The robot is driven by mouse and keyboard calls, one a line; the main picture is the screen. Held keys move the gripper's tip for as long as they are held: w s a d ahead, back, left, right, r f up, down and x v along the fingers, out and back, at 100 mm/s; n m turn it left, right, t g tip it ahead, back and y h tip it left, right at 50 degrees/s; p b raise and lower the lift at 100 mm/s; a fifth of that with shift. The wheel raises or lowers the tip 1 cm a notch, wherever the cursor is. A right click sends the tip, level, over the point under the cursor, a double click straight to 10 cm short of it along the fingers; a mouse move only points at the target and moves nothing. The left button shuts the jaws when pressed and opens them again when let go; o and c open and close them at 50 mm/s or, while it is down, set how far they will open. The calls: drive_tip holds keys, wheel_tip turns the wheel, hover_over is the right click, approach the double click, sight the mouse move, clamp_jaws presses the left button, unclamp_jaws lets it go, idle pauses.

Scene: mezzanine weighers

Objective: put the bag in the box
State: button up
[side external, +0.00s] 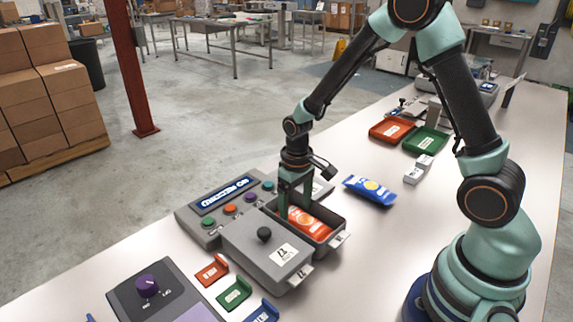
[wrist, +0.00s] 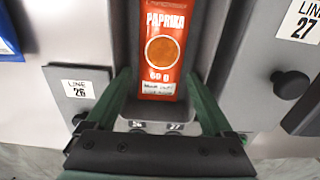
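An orange paprika bag (side external: 310,224) lies inside an open dark grey box (side external: 337,217). In the wrist view the bag (wrist: 162,50) is face up with the box walls (wrist: 205,32) close on both sides. My gripper (side external: 294,203) is over the near-console end of this box, pointing down. Its fingers (wrist: 158,80) are spread wide, and the bag is apart from them. A blue bag (side external: 369,190) lies on the table to the right of the box; its edge shows in the wrist view (wrist: 8,38).
A grey lid with a black knob (side external: 267,250) and label 27 is beside the open box. A console with coloured buttons (side external: 208,200) stands behind. Red (side external: 391,130) and green (side external: 425,140) trays and small white blocks (side external: 418,170) are farther along. Coloured holders (side external: 233,293) stand in front.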

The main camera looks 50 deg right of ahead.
sight(296, 213)
wheel_tip(296, 213, up, 13)
drive_tip(key=s+r+t, duration=0.5)
drive_tip(key=s+r, duration=0.4)
drive_tip(key=s, duration=0.1)
drive_tip(key=shift+t, duration=0.3)
